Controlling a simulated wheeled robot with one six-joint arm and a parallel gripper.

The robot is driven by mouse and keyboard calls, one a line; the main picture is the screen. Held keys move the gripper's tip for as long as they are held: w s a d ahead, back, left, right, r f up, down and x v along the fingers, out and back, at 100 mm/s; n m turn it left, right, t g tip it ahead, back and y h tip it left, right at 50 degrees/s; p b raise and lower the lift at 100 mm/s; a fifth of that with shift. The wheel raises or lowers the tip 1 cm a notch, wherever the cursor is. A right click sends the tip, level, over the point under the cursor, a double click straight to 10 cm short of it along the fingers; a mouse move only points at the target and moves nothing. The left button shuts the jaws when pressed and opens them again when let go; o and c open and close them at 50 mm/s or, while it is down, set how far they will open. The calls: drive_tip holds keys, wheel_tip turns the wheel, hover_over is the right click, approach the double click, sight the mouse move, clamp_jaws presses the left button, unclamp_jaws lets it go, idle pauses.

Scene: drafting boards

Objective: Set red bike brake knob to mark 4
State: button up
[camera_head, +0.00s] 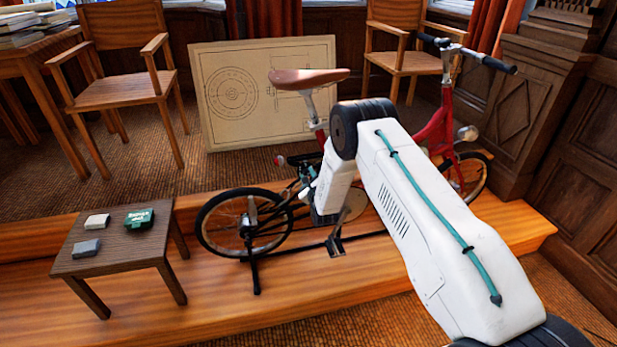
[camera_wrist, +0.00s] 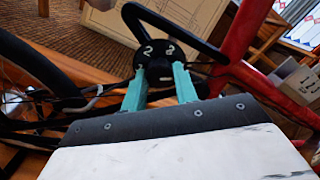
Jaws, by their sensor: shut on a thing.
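The red bike (camera_head: 436,130) stands on a wooden platform, its rear wheel held by a black stand. In the wrist view, a round black brake knob (camera_wrist: 157,57) sits beside the red frame (camera_wrist: 240,50). A pale "2" shows on it, with a second mark to the right that I cannot read surely. My gripper (camera_wrist: 160,74) has its two teal fingers on either side of the knob, shut on it. Which mark the knob is set to cannot be told. In the head view my white arm covers the bike's middle and hides the knob.
A drawing board (camera_head: 263,95) leans behind the bike. Wooden chairs stand at the back, and a panelled wall (camera_head: 572,130) bounds the right.

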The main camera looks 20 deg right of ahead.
drive_tip(key=shift+f, duration=0.1)
drive_tip(key=o, duration=1)
drive_tip(key=shift+c, duration=0.2)
drive_tip(key=s, duration=0.8)
